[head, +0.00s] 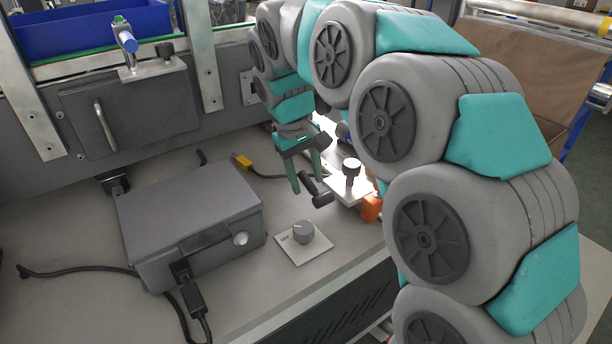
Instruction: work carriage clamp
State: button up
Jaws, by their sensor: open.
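My gripper (309,182) points down with its green fingers apart. A black lever handle (318,195), which looks like the carriage clamp's, is at the fingertips. I cannot tell whether the fingers touch it or whether it lies between them. An orange block (371,208) is at the plate's right front. My arm hides what lies behind and right of the plate.
A grey box (190,215) with a cable stands on the bench left of my gripper. A rotary knob (303,231) on a white plate is in front. A yellow-ended cable (242,161) lies behind. A blue bin (90,30) is at the back left.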

grip_shut()
dwell(1.3)
